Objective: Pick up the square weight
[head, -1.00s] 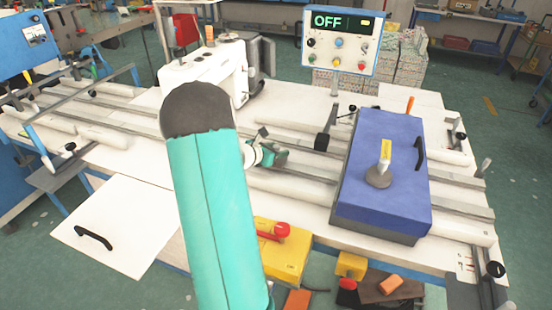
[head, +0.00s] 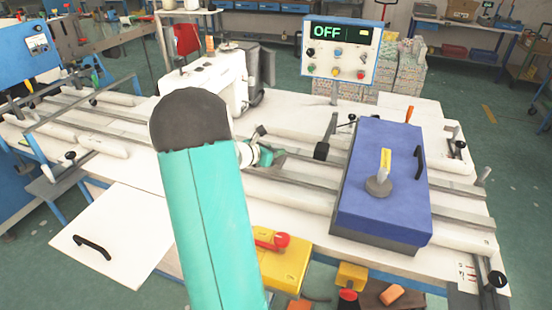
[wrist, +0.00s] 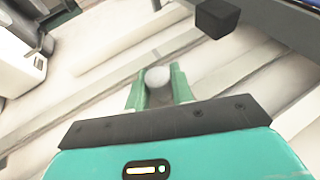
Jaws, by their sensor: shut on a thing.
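My gripper (head: 266,156) is low over the rails in the middle of the white table, mostly behind my own arm in the head view. In the wrist view my green fingers (wrist: 157,84) are shut on a pale grey rounded knob (wrist: 157,76). Its lower part is hidden, so I cannot tell whether it has a square base. No plainly square weight shows elsewhere. A grey weight with a round base (head: 378,187) and a yellow-labelled handle stands upright on the blue box, apart from my gripper.
The blue box (head: 380,215) stands right of my gripper. A dark block (head: 321,151) on a rod is close on the right, also in the wrist view (wrist: 217,17). The control panel (head: 340,48) reads OFF.

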